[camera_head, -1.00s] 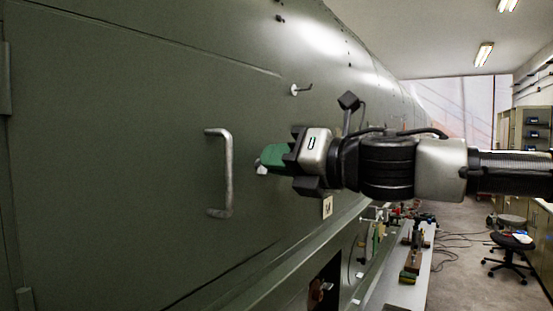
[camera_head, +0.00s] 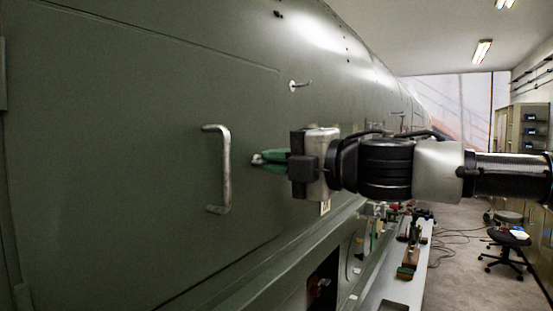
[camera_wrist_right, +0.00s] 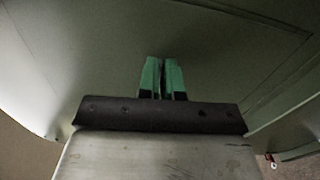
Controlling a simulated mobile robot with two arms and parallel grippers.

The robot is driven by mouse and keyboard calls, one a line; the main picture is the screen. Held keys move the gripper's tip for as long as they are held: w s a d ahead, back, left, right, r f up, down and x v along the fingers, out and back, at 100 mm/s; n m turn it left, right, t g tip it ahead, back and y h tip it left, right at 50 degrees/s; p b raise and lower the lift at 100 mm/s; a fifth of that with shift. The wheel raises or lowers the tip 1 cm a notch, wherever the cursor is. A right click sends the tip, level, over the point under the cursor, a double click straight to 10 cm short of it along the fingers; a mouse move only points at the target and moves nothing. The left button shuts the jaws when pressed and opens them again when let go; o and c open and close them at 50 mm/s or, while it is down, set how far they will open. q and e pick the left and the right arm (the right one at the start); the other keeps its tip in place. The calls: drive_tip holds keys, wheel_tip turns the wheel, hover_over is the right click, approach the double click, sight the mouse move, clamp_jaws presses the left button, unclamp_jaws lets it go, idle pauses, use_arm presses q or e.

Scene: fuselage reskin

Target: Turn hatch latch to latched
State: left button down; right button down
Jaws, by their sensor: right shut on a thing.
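The hatch (camera_head: 120,150) is a dark green panel in the fuselage side, with a grey bar handle (camera_head: 224,170) on it. My right gripper (camera_head: 262,160) reaches in from the right, just right of the handle. Its green fingers are shut on the hatch latch (camera_head: 256,160), a small metal piece at the hatch surface, mostly hidden by the fingers. In the right wrist view the green fingers (camera_wrist_right: 163,78) are close together against the green skin, and the latch cannot be made out. My left gripper is not in view.
A small metal lever (camera_head: 298,85) sticks out of the skin above the gripper. A narrow bench (camera_head: 405,285) with tools runs along the fuselage at lower right. A black stool (camera_head: 508,238) stands on the floor, with cables nearby.

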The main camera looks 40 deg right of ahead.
drive_tip(key=shift+f+m, duration=0.1)
drive_tip(key=shift+m, duration=0.6)
drive_tip(key=c, duration=1.3)
unclamp_jaws()
drive_tip(key=shift+s, duration=0.15)
drive_tip(key=b+v, duration=0.2)
drive_tip(key=v, duration=0.8)
drive_tip(key=shift+s+d+b, duration=0.2)
drive_tip(key=shift+b, duration=0.1)
